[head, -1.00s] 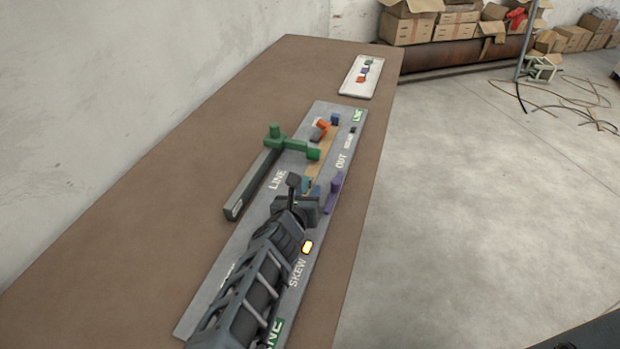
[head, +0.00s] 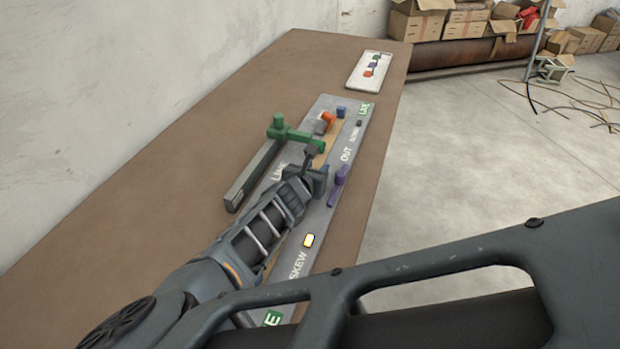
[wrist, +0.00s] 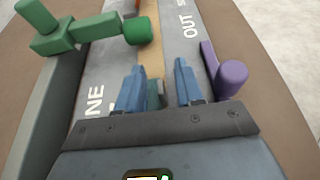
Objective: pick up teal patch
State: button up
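A small teal piece (wrist: 153,95), which I take to be the teal patch, shows between the fingers of my gripper (wrist: 160,76) in the wrist view. It sits over the tan strip (wrist: 151,58), nearer the left finger, and its lower part is hidden by the gripper body. The two blue fingers stand apart, with a gap on the right side of the piece. I cannot tell whether the left finger touches it. In the head view my gripper (head: 317,170) is low over the grey panel (head: 322,219) and hides the teal piece.
A green handle (head: 300,136) on a grey bar (head: 252,175) stands left of my gripper. A purple lever (head: 339,184) is close on the right. An orange piece (head: 328,119) and a blue block (head: 341,111) lie beyond. A white tray (head: 357,80) with coloured pieces is farther back.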

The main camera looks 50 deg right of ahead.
grip_shut()
dwell(0.6)
